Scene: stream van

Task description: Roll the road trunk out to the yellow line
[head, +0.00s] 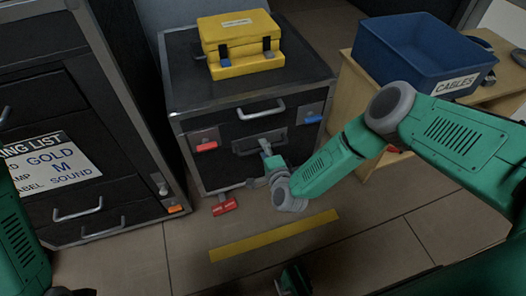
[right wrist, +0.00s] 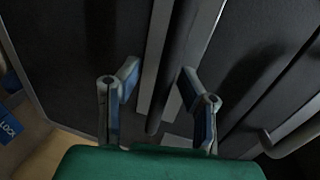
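The road trunk (head: 250,80) is a black case with metal edges in the middle of the head view. It has a bright upper handle (head: 262,110) and a dark lower handle (head: 245,147). The yellow line (head: 275,235) lies on the floor in front of it, apart from it. My right gripper (head: 265,148) is at the trunk's front by the lower handle. In the right wrist view my right gripper (right wrist: 160,92) has its fingers apart, with a dark handle bar (right wrist: 172,75) between them; no clear contact shows.
A yellow toolbox (head: 240,45) stands on the trunk. A red pedal (head: 224,205) shows at its lower left. A dark drawer cabinet (head: 95,130) stands left. A blue cables bin (head: 425,50) sits on a wooden bench (head: 350,85) at right.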

